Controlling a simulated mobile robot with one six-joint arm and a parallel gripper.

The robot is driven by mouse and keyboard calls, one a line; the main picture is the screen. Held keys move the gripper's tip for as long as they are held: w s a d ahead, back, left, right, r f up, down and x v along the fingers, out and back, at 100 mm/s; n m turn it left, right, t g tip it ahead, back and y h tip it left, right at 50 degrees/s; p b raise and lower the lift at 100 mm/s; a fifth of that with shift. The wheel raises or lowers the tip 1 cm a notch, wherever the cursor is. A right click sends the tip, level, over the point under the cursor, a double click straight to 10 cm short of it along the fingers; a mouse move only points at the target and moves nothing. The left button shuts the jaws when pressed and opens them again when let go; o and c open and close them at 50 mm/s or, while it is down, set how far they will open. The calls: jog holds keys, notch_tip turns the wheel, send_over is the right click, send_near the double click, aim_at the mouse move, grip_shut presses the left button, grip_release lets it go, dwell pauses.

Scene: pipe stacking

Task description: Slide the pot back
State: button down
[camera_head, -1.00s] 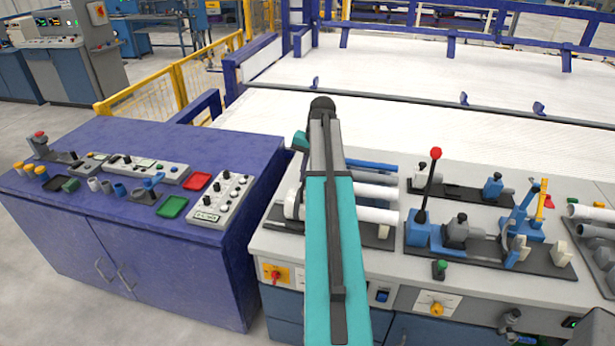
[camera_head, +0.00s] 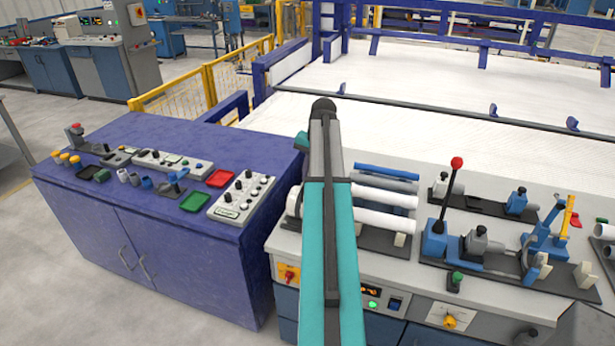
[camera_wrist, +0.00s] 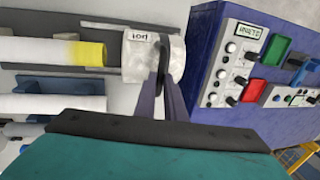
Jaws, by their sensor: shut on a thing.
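The pot (camera_wrist: 138,55) is a short white cylinder with a "pot" label, near the top middle of the wrist view. My gripper (camera_wrist: 164,72) is shut on it at a dark part on its right side. In the wrist view, a white pipe with a yellow end (camera_wrist: 88,53) lies left of the pot, its end close to it. In the head view only the left edge of the pot (camera_head: 293,201) shows beside my arm, which hides my gripper there.
A second white pipe (camera_wrist: 52,104) lies in the same rack. A purple cabinet (camera_head: 190,250) with switch panels and trays stands to the left. A clamp fixture with a red-knobbed lever (camera_head: 456,163) stands to the right on the grey bench.

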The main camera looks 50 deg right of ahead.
jog(key=shift+w+a, duration=0.2)
jog(key=shift+w, duration=0.1)
jog(key=c, duration=1.8)
grip_release()
jog(key=shift+s+d, duration=0.15)
jog(key=shift+s, duration=0.05)
jog(key=shift+s+d+r+p, duration=0.15)
jog(key=shift+s+r+p, duration=0.3)
jog(key=shift+r+p, duration=1.35)
jog(key=shift+s+d+r+p, duration=0.15)
jog(key=shift+s+r+p, duration=0.55)
jog(key=shift+r, duration=2.05)
jog(key=shift+s+d+r+p, duration=0.15)
jog(key=shift+r+p, duration=1.45)
jog(key=shift+r, duration=0.65)
